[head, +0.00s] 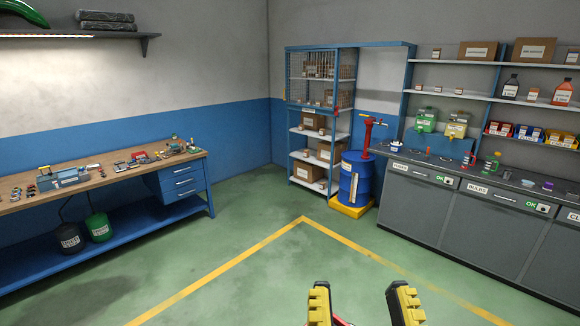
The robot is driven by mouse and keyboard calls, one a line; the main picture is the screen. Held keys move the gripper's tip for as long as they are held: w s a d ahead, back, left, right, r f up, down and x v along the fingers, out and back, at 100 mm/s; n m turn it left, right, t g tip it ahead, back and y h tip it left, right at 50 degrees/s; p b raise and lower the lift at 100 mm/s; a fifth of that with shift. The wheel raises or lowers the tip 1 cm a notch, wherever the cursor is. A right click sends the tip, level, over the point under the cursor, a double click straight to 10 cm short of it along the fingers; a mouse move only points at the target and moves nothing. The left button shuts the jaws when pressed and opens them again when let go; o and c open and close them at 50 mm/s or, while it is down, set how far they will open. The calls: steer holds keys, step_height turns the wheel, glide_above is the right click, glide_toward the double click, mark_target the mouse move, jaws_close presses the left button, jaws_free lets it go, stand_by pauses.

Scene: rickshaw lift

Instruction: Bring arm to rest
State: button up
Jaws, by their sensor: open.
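My gripper (359,289) shows at the bottom edge, right of centre. Its two yellow-and-black fingers point up in the picture and stand clearly apart. No object shows between the fingertips, only green floor behind them. A small red part shows low beside the left finger; I cannot tell what it is. The rest of my arm is below the picture and hidden.
A wooden-topped workbench (128,177) with tools stands left. A blue shelf rack (293,140) and blue drum (358,180) stand at the back. A grey cabinet counter (480,212) runs along the right. The floor (270,275) with yellow lines is clear.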

step_height(320, 180, up, 18)
steer(key=p, duration=1.4)
steer(key=shift+f, duration=0.2)
